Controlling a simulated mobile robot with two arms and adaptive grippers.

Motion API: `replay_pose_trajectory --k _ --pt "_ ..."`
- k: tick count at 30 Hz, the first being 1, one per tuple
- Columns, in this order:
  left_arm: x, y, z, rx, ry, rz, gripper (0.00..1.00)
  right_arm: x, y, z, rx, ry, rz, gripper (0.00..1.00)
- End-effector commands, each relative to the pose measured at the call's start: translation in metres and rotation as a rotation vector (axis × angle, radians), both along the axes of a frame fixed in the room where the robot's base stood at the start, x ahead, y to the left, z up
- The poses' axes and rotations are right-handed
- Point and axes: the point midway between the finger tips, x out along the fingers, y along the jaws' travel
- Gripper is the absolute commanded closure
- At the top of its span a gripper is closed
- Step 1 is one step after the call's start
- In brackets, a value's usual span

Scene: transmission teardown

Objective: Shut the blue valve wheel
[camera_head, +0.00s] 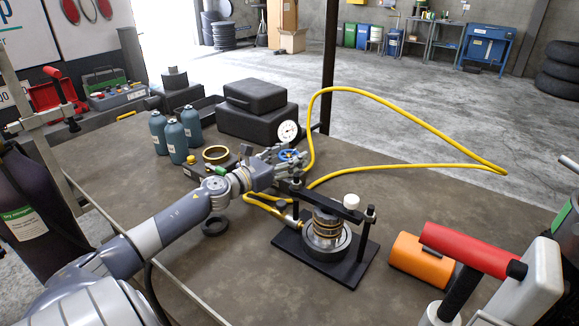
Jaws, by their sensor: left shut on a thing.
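The blue valve wheel (291,155) sits near the middle of the workbench, below a round white-faced pressure gauge (288,131). My left arm comes in from the left, and my left gripper (284,162) is at the wheel, its fingers shut on it. The fingers hide part of the wheel and most of its valve body. A yellow hose (400,112) loops from beside the valve to the right. My right gripper is not in view.
A press fixture with stacked rings (326,228) stands on a black plate just right of my left gripper. Blue-grey bottles (175,140), black cases (255,122) and a brass ring (215,154) stand behind my arm. An orange cylinder (420,259) lies at the right.

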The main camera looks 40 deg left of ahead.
Motion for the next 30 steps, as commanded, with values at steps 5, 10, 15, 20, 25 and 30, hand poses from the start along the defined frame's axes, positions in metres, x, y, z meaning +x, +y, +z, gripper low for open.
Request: replay_pose_trajectory --k 5,10,15,20,25,30 --pt "-0.0003 0.0003 0.0006 0.001 0.001 -0.015 0.72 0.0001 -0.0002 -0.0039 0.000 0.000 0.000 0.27" --pt "-0.0003 0.0002 0.0010 0.000 0.001 -0.014 0.72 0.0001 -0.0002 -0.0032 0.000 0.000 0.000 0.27" --pt "-0.0002 0.0001 0.0009 0.000 0.001 -0.014 0.27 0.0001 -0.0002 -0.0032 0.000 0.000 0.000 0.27" --pt "-0.0002 0.0000 0.0007 0.000 0.001 -0.014 0.27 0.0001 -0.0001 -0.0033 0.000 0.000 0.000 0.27" --pt "-0.0004 -0.0002 0.0004 0.000 0.001 -0.014 0.27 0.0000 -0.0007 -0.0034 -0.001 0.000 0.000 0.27" --pt "-0.0062 0.0002 -0.0006 -0.001 0.002 -0.014 0.27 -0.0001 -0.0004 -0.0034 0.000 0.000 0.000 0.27"
